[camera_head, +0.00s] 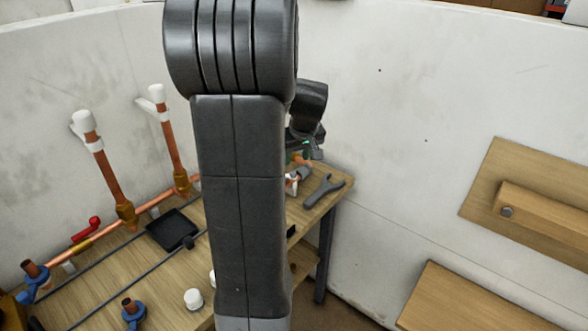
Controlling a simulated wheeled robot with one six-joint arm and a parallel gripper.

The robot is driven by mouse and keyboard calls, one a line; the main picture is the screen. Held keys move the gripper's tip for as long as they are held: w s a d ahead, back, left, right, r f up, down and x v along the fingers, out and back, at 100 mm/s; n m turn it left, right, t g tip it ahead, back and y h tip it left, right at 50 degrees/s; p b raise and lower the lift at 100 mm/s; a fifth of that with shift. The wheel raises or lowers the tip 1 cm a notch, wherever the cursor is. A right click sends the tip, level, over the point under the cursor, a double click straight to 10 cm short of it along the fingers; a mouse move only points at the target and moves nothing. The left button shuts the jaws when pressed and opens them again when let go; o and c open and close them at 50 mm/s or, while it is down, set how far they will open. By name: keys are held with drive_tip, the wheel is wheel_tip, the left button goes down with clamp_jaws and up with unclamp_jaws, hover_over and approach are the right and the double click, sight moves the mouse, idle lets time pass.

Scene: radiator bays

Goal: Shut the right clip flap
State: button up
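Two upright copper pipes stand by the left wall with white fittings near their tops. The right white fitting (157,94) has a pale piece sticking out to its left. The left white fitting (84,122) looks similar. I cannot tell for certain which part is the right clip flap, or how far open it is. My gripper (304,153) is at the end of my arm, over the bench's far right corner, well to the right of the pipes. It is small and partly hidden by my arm, so its fingers do not show clearly.
The wooden bench (95,295) carries a black tray (173,229), a wrench (324,190), a red-handled valve (88,230) and a white cap (193,299). A horizontal copper pipe (100,236) runs along its back. Wooden boards (480,303) stand at right. My arm hides the middle.

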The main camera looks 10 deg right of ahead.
drive_tip(key=x, duration=0.7)
drive_tip(key=shift+w+f, duration=0.1)
drive_tip(key=shift+f, duration=0.2)
